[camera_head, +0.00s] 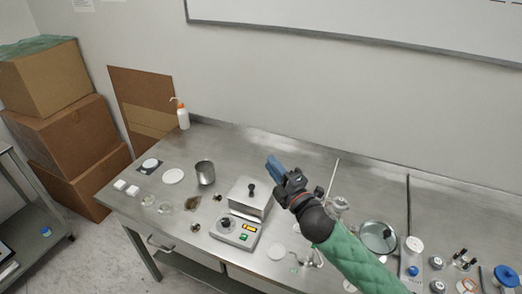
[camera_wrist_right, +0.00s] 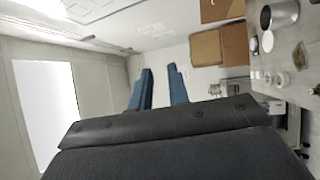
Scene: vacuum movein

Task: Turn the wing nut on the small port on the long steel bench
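The long steel bench (camera_head: 300,155) runs along the wall. A small shiny metal fitting (camera_head: 311,258) stands near its front edge, beside my right forearm; it may be the port, but its wing nut is too small to make out. My right arm, in a green sleeve, reaches over the bench from the lower right. My right gripper (camera_head: 272,163) is above the bench, up and left of the fitting. In the right wrist view the gripper's (camera_wrist_right: 161,74) two blue fingers are apart with nothing between them. My left gripper is out of view.
A steel beaker (camera_head: 205,173), a wash bottle (camera_head: 183,115) and small dishes are to the left. Cardboard boxes (camera_head: 65,135) are stacked beyond the left end.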

